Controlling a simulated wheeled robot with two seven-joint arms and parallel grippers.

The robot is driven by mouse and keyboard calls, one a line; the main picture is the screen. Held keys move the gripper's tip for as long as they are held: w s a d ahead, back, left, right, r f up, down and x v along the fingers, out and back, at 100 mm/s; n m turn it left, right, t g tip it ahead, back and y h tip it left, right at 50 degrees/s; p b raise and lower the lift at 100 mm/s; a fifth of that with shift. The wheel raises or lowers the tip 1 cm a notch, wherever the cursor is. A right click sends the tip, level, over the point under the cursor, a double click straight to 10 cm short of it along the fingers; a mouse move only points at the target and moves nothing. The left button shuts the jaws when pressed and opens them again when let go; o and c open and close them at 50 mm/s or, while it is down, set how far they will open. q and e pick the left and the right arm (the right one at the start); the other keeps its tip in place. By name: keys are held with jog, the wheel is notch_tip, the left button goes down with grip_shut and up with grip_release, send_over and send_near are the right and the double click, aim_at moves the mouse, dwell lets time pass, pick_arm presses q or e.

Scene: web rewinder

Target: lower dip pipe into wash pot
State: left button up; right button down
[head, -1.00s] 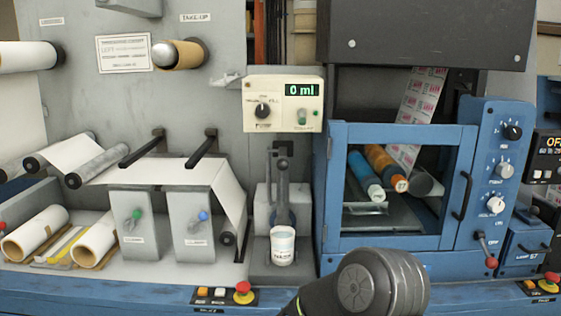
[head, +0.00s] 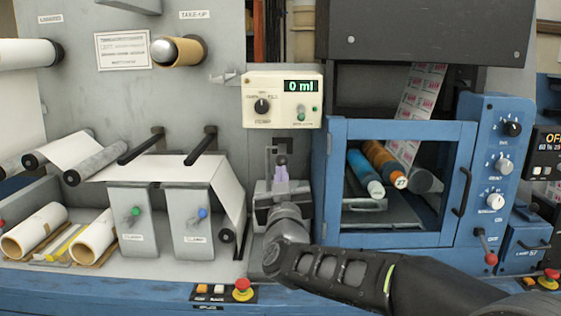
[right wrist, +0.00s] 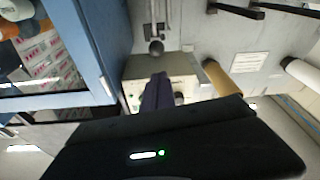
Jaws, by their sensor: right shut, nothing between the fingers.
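The dip pipe (head: 281,160) stands in front of the grey panel below the cream dosing box; only its dark upper end shows in the head view. Its round knob (right wrist: 155,46) and thin rods show in the right wrist view, which is upside down. My right gripper (head: 281,173) has its purple fingers shut and empty, just in front of the pipe's upper end; I cannot tell whether they touch it. The fingers also show in the right wrist view (right wrist: 157,92). The wash pot is hidden behind my right wrist. My left gripper is out of view.
The cream dosing box (head: 283,100) reads 0 ml. Two grey blocks (head: 188,235) and the web rollers are on the left. A red stop button (head: 243,285) is at the front edge.

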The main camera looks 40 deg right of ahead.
jog(key=p+x, duration=0.2)
jog(key=x, duration=0.8)
jog(key=shift+p, duration=0.35)
jog(key=shift+f, duration=0.15)
notch_tip(320, 180, down, 18)
jog(key=b, duration=1.5)
jog(key=shift+a, duration=0.1)
